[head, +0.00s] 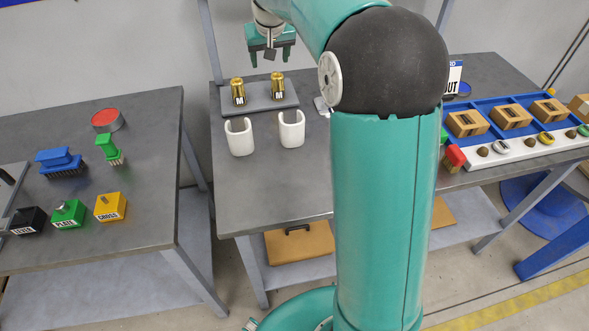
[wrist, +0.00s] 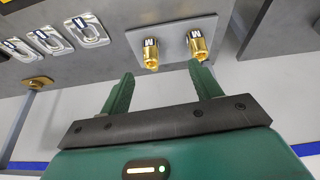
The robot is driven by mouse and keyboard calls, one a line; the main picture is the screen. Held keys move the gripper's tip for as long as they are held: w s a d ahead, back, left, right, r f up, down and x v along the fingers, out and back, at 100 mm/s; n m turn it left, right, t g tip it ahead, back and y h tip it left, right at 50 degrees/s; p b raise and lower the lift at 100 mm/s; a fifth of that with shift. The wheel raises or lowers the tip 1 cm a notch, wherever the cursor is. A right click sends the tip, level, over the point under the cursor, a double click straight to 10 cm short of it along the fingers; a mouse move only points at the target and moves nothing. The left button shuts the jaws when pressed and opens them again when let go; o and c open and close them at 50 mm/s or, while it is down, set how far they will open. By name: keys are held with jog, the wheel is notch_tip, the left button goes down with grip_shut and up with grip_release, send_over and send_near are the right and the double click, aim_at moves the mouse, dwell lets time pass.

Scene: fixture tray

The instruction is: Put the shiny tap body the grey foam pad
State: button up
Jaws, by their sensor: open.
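Two shiny brass tap bodies, the left (head: 238,91) and the right (head: 278,86), stand upright in the head view, each with an "M" label. They stand apart on a flat grey pad (head: 259,99). The wrist view also shows the two brass pieces (wrist: 151,55) (wrist: 197,44) and the pad (wrist: 172,42). They look alike, and I cannot tell a difference in shine. My gripper (head: 270,57) hangs above and behind them with nothing between its fingers. In the wrist view my gripper (wrist: 160,70) points toward the pad, its fingers apart and clear of both brass pieces.
Two white open holders (head: 239,137) (head: 291,130) stand in front of the pad. My arm hides part of the table. A blue tray (head: 485,117) with boxes is at right. The left table holds brushes (head: 60,161) and labelled blocks (head: 110,207).

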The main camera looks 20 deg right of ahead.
jog(key=s+a+r+n, duration=0.1)
jog(key=s+a+r, duration=0.15)
jog(key=s, duration=0.65)
jog(key=s+a+r, duration=0.2)
jog(key=s+a, duration=0.2)
jog(key=s, duration=0.6)
jog(key=s+a+f, duration=0.1)
jog(key=s+f, duration=0.2)
jog(key=s, duration=0.5)
jog(key=s+a+f+t+y, duration=0.1)
jog(key=s+a+f, duration=0.1)
jog(key=s, duration=0.7)
jog(key=shift+s+f+n, duration=0.25)
jog(key=shift+f+n, duration=0.15)
jog(key=shift+f, duration=0.2)
